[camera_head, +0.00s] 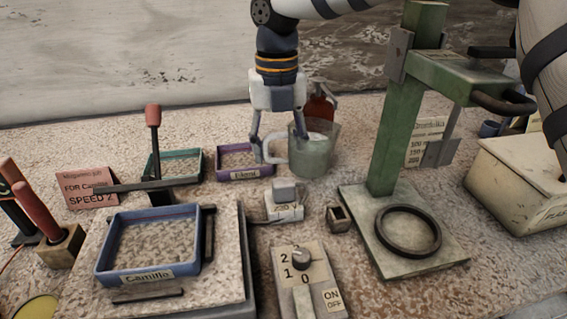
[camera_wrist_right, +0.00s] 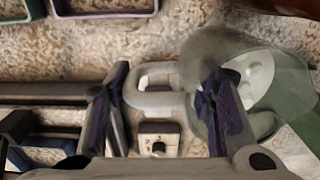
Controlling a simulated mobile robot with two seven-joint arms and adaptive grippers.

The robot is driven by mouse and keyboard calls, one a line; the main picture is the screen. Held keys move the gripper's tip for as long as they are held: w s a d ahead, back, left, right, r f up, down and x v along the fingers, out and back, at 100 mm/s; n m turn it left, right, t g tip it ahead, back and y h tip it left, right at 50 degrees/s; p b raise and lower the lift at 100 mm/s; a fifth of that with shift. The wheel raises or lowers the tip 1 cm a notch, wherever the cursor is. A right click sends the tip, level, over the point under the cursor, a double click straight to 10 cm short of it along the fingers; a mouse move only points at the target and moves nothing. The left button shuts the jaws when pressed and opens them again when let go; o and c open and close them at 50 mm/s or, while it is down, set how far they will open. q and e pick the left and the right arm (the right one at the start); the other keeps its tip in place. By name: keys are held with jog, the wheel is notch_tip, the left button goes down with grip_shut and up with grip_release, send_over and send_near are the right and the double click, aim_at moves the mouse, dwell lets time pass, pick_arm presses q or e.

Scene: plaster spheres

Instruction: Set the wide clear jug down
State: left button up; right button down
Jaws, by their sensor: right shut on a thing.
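The wide clear jug (camera_head: 318,158) is a greenish see-through vessel at the middle back of the bench in the head view. It also shows at the upper right of the right wrist view (camera_wrist_right: 290,85), with something whitish seen inside or through it. Its pale loop handle (camera_wrist_right: 150,99) lies between the fingers of my right gripper (camera_head: 281,147), which comes down from above and is shut on the jug. The jug looks upright in the head view. I cannot tell whether its base touches the bench. My left gripper is not in view.
A red bottle (camera_head: 319,106) stands close behind the jug. A purple tray (camera_head: 222,174) and a teal tray (camera_head: 196,176) lie to the left. A small scale-like box (camera_head: 284,212) is in front. A green press stand (camera_head: 385,140) with a ring rises to the right.

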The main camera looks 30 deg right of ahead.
aim_at(283, 163)
jog(key=shift+w+d+f, duration=0.25)
jog(key=shift+d+f, duration=0.25)
jog(key=shift+f, duration=0.05)
jog(key=f, duration=0.3)
jog(key=shift+w+d+f, duration=0.15)
jog(key=shift+d+f, duration=0.05)
jog(key=shift+f, duration=0.1)
jog(key=c, duration=0.7)
grip_release()
notch_tip(283, 163, up, 12)
